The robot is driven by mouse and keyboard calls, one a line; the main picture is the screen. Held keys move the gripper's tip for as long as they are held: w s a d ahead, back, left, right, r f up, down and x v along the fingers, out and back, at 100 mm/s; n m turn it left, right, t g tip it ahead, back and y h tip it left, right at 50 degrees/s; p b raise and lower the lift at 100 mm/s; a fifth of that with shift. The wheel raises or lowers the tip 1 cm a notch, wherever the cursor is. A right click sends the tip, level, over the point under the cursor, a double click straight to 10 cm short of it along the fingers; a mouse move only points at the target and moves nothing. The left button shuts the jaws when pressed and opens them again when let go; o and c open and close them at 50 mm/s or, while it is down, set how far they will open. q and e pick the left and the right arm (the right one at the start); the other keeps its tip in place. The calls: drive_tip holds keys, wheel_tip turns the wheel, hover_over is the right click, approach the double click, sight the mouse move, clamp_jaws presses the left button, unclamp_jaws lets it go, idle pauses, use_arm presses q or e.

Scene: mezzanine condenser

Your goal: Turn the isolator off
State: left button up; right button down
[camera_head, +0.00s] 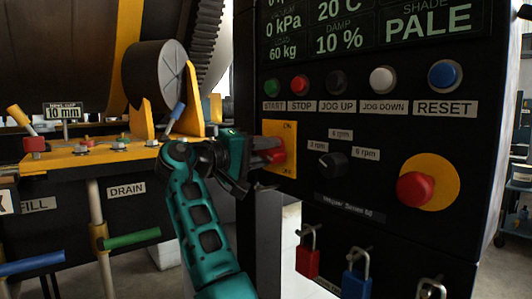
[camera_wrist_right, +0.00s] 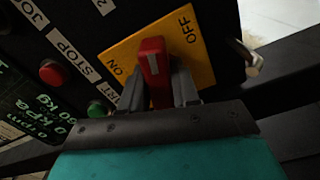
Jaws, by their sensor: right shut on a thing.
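The isolator is a red handle (camera_head: 277,155) on a yellow plate (camera_head: 285,133) at the left edge of the black control panel. My right gripper (camera_head: 262,158) reaches it from the left and is shut on the handle. In the right wrist view, the red handle (camera_wrist_right: 153,62) stands between the two grey fingers of the gripper (camera_wrist_right: 158,88). The yellow plate (camera_wrist_right: 205,62) there reads ON left of the handle and OFF to its upper right. The fingers hide the handle's lower part. My left gripper is not in view.
Above the isolator is a row of push buttons, with green START (camera_head: 272,87) and red STOP (camera_head: 300,85) nearest. A selector knob (camera_head: 333,160) and a red mushroom button (camera_head: 416,188) are to the right. Padlocks (camera_head: 307,258) hang below. A drum (camera_head: 150,72) and levers (camera_head: 132,239) stand left.

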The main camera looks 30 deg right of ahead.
drive_tip(key=m, duration=0.1)
drive_tip(key=m+b, duration=0.1)
drive_tip(key=m, duration=0.1)
drive_tip(key=shift+f, duration=0.25)
drive_tip(key=shift+w+m, duration=0.1)
drive_tip(key=shift+m, duration=1.1)
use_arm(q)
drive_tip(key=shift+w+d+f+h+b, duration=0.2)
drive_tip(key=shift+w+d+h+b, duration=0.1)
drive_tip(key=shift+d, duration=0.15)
use_arm(e)
drive_tip(key=shift+m, duration=0.3)
drive_tip(key=c, duration=0.9)
unclamp_jaws()
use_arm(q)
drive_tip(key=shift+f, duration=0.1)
use_arm(e)
drive_tip(key=a, duration=0.8)
drive_tip(key=s+a, duration=0.1)
drive_tip(key=a, duration=0.4)
